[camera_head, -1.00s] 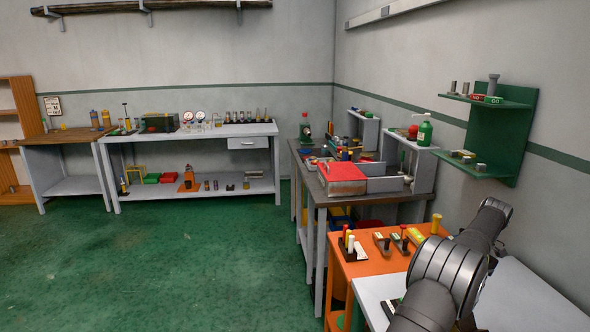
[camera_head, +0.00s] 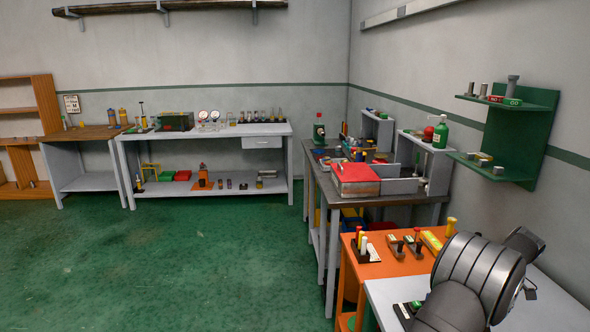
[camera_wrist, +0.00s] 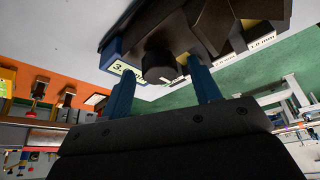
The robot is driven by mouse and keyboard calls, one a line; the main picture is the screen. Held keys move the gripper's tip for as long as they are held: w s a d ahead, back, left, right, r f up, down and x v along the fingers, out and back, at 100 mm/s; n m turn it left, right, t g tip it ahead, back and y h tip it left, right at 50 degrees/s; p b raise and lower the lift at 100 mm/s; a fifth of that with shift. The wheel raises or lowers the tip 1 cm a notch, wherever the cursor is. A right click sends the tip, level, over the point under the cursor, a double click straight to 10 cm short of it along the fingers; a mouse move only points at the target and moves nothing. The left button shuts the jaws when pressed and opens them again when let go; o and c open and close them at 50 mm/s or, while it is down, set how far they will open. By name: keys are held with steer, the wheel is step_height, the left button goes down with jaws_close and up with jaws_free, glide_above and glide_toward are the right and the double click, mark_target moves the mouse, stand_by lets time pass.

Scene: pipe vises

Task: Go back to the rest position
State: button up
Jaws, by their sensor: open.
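My gripper (camera_wrist: 163,90) shows in the wrist view with two blue fingers spread apart. It is open and I see nothing held. Just beyond the fingertips is a dark stepped fixture (camera_wrist: 205,25) with a short dark cylinder (camera_wrist: 160,66), a blue labelled block (camera_wrist: 122,66) and small white labels, partly unreadable. Whether the fingers touch any of it I cannot tell. In the head view my grey arm fills the lower right, and the gripper itself is hidden there.
An orange bench (camera_head: 374,270) with small coloured-handled tools and a white table (camera_head: 380,291) lie beside my arm. A dark-topped bench (camera_head: 400,199) stands behind, and a green wall shelf (camera_head: 515,135) hangs at right. The green floor (camera_head: 200,260) is clear.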

steer(key=m+t, duration=0.1)
steer(key=m, duration=0.2)
steer(key=shift+s+a+m+h, duration=0.1)
steer(key=shift+s+m+h, duration=0.05)
steer(key=shift+m+h, duration=0.25)
steer(key=m+t+h, duration=0.1)
steer(key=m, duration=0.3)
